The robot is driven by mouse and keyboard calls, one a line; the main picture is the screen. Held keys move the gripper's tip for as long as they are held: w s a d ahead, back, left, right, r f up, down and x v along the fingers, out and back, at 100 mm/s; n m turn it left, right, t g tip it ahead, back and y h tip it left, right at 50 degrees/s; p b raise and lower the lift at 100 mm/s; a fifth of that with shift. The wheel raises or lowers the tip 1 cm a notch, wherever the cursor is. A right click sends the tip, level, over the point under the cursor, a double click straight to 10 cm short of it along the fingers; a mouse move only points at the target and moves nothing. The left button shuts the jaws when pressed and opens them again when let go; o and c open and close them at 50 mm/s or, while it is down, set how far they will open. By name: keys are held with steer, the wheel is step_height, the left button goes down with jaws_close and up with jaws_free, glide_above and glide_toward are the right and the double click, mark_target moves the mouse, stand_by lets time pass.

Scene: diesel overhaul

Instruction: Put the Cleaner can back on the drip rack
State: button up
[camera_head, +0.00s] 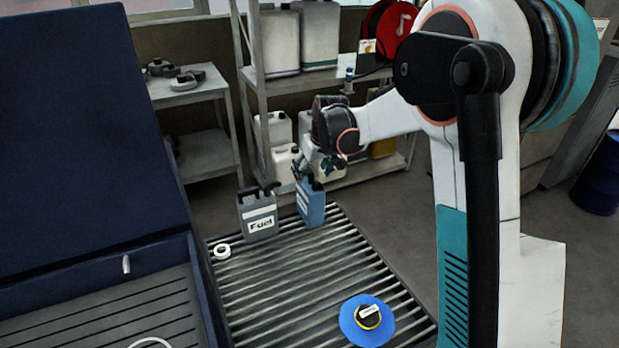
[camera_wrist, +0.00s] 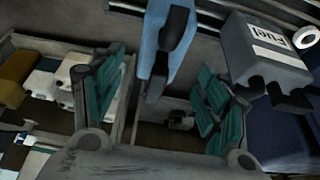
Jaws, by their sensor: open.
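A blue can (camera_head: 311,205) with a dark handle stands upright at the far edge of the slatted drip rack (camera_head: 290,285); its label is too small to read, so I cannot confirm it is the Cleaner. My gripper (camera_head: 312,166) is just above this can's top, pointing down toward it. In the wrist view my gripper (camera_wrist: 163,75) is open, with the blue can (camera_wrist: 172,25) and its dark handle showing between the spread teal fingers. The fingers look apart from the can, with nothing held.
A grey can labelled Fuel (camera_head: 258,216) stands close left of the blue can. A white ring (camera_head: 222,251) and a blue disc (camera_head: 350,334) lie on the rack. A dark blue open-lidded box (camera_head: 90,265) borders the left. A shelf (camera_head: 345,172) with several canisters stands behind.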

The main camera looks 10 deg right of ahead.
steer(key=v, duration=0.5)
steer(key=shift+p, duration=0.35)
steer(key=s+r+m+t, duration=0.1)
steer(key=s+r, duration=0.4)
steer(key=s, duration=0.4)
steer(key=s+r, duration=0.4)
steer(key=s, duration=0.6)
steer(key=s+f+m+t, duration=0.1)
steer(key=s+f, duration=0.2)
steer(key=s, duration=1.4)
steer(key=shift+a+t+h, duration=0.3)
steer(key=shift+t+h, duration=0.1)
